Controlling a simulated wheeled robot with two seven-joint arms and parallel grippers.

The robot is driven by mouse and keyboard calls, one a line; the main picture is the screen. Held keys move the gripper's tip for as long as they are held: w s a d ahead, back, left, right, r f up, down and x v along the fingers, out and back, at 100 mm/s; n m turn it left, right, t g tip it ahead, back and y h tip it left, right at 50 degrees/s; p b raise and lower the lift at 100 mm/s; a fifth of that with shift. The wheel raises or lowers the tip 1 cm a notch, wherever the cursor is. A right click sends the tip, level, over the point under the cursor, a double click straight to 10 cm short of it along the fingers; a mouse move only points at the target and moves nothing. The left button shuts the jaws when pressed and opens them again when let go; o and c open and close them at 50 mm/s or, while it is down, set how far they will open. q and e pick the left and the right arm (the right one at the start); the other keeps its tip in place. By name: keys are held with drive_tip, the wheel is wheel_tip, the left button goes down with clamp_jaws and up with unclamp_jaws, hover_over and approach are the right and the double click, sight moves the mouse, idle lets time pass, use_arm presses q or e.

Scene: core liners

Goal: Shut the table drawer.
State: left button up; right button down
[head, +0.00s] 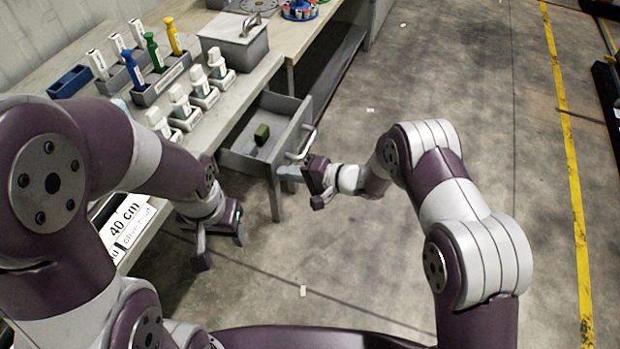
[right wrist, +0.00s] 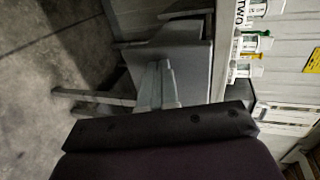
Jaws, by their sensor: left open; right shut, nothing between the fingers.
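In the right wrist view the shut fingers (right wrist: 160,80) point at a grey panel (right wrist: 190,62). My left gripper (head: 222,250) is open and empty, low beside the table's near end.
On the table (head: 240,93) stand white bottles in holders (head: 197,90), a rack of coloured tubes (head: 160,84), a blue tray (head: 70,82) and a grey lidded box (head: 235,42). The floor (head: 420,80) right of the drawer is clear.

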sight(237, 156)
drive_tip(key=w+a, duration=0.1)
drive_tip(key=a, duration=0.3)
drive_tip(key=w+a+b, duration=0.1)
drive_tip(key=w+a, duration=0.1)
drive_tip(key=a, duration=0.2)
drive_tip(key=w+a+b, duration=0.1)
drive_tip(key=a, duration=0.4)
drive_tip(key=shift+w+a, duration=0.1)
drive_tip(key=shift+w, duration=0.05)
drive_tip(key=shift+a+r, duration=0.1)
drive_tip(key=shift+r, duration=0.1)
